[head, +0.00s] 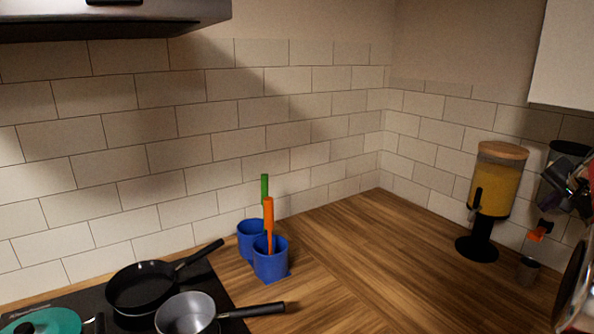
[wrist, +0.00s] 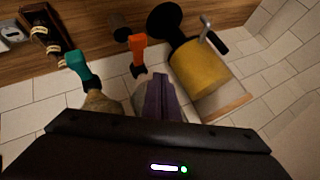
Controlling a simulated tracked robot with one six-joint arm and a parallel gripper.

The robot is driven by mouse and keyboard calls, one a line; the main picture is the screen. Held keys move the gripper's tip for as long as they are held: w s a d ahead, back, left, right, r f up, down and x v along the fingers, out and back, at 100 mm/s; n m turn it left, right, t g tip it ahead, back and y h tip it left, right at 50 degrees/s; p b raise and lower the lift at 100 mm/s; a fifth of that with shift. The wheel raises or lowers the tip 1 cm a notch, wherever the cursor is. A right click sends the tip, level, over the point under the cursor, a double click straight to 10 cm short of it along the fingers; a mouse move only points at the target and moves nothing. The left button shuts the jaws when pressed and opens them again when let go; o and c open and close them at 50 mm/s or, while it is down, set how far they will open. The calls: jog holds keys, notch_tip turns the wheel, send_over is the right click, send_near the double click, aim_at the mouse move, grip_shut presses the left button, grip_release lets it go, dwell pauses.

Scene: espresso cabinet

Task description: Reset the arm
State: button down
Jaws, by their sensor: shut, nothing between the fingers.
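My gripper (wrist: 160,84) is shut and empty; its fingers meet in the middle of the wrist view. In the head view my gripper (head: 562,184) shows at the right edge, partly cut off, in front of a dispenser with an orange tap (head: 537,232). In the wrist view, which looks upside down, the orange tap (wrist: 138,48) is just left of the fingertips. I cannot tell whether the fingers touch the dispenser.
A yellow-filled dispenser (head: 495,182) stands left of my gripper, with a small dark cup (head: 527,270) nearby. A teal tap (wrist: 78,65) shows in the wrist view. Blue utensil holders (head: 270,262), a black pan (head: 142,290) and a grey pan (head: 186,316) are further left. The middle counter (head: 350,250) is clear.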

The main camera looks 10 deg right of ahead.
jog(key=a+n+y, duration=0.3)
jog(key=a+n, duration=0.4)
jog(key=a, duration=2.7)
jog(key=s+a+f+n, duration=0.2)
jog(key=s+a+f, duration=0.2)
jog(key=s+a, duration=0.3)
jog(key=s+a+f+n+g+y, duration=0.1)
jog(key=s+a+f+n, duration=0.2)
jog(key=s+a+f, duration=0.2)
jog(key=s+a+f+n+g, duration=0.1)
jog(key=s+a+f+n, duration=0.2)
jog(key=s+a, duration=0.6)
jog(key=a+f, duration=0.1)
jog(key=a, duration=0.2)
jog(key=shift+f+y, duration=0.25)
jog(key=shift+y, duration=0.15)
